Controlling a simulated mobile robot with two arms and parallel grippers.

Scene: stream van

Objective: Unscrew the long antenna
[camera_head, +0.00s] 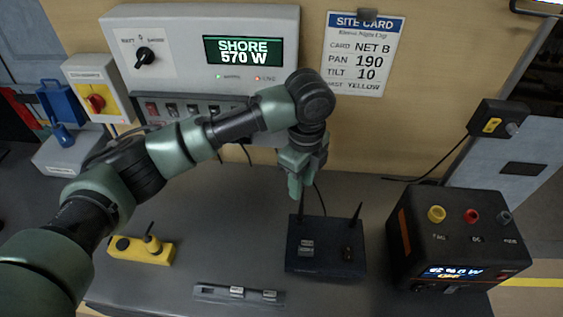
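A dark box (325,262) like a router stands on the counter, with one thin black antenna (357,214) rising at its right back corner. Another thin antenna (301,208) rises at its left back corner, its top close under my gripper. My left gripper (296,188) points down just above the left antenna. Its fingers are seen edge-on, so I cannot tell whether they are open, shut or touching the antenna. My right gripper is not in view.
A black power unit (455,240) with coloured knobs stands right of the box. A yellow device (140,250) lies at the left, and a grey strip (240,294) lies in front. A wall panel (200,45) and a site card (364,55) are behind. A thin cable runs behind the box.

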